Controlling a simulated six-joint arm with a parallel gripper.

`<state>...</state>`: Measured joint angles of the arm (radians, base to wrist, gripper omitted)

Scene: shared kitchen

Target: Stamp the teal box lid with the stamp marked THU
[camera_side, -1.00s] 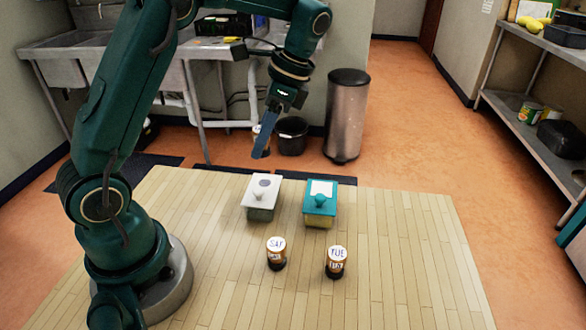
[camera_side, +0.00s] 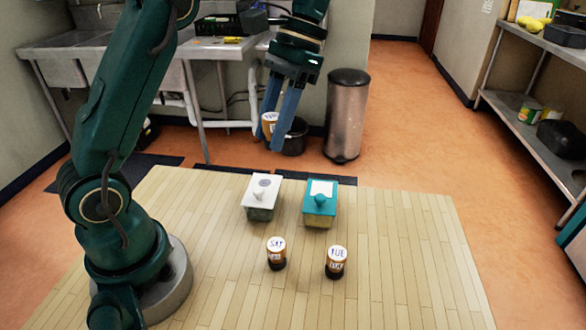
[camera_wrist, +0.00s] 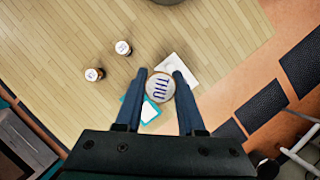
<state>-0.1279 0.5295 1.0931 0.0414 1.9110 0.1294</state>
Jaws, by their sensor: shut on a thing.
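My gripper (camera_side: 277,138) is shut on the THU stamp (camera_wrist: 160,87), a round stamp whose white top with blue letters faces the wrist camera. It shows between my blue fingers in the side view (camera_side: 270,124), held high above the table. In the wrist view the teal lid (camera_wrist: 128,101) lies below the fingers, partly hidden by the stamp and a finger.
A box with a white lid (camera_side: 262,185) stands left of the teal one; its lid bears a grey round mark. Two other stamps, SAT (camera_side: 276,252) and TUE (camera_side: 336,261), stand upright nearer the side camera. The wooden table (camera_side: 420,260) is clear to the right.

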